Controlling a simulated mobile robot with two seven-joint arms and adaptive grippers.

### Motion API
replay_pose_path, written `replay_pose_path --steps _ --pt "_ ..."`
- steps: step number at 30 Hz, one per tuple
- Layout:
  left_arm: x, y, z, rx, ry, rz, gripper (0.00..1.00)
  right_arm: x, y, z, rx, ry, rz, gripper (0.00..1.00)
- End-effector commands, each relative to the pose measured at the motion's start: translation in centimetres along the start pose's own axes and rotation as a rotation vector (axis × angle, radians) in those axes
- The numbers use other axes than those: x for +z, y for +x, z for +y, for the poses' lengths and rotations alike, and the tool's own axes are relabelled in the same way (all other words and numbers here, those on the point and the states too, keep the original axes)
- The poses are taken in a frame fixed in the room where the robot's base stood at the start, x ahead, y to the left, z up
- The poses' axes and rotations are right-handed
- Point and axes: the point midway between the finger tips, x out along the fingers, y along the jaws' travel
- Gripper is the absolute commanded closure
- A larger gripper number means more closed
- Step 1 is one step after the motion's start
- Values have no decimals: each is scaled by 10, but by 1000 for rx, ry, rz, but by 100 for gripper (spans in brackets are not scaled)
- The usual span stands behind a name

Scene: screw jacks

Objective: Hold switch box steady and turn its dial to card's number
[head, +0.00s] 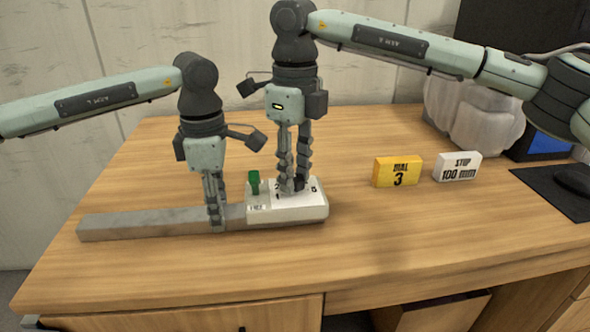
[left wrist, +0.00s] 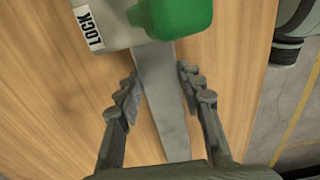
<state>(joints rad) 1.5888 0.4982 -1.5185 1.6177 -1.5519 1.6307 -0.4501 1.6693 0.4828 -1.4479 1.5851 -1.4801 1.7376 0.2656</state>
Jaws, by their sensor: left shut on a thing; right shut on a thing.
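The white switch box (head: 318,208) sits on the table at the end of a long grey bar (head: 130,225). A green lever (head: 254,182) stands at the left of its top; in the left wrist view the green part (left wrist: 180,15) is beside a LOCK label (left wrist: 88,27). My left gripper (head: 216,224) is shut on the bar, left of the box; its fingers flank the bar (left wrist: 163,110). My right gripper (head: 292,187) points down and is shut on the dark dial (head: 299,183), mostly hidden by the fingers. A yellow card (head: 398,171) reads DIAL 3.
A white card (head: 457,167) ending in 100 mm stands right of the yellow one. The tabletop in front of the box is clear.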

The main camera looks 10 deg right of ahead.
Motion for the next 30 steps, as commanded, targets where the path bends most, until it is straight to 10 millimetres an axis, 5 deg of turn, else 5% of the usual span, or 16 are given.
replay_pose_path --steps 26,27,30 --pt "0 0 0 1 0 0 100 0 -1 0 0 -156 -1 99" --pt "0 0 0 1 0 0 100 0 -1 0 0 -156 -1 65" --pt "0 0 0 1 -1 0 100 0 -1 0 0 -156 -1 61"
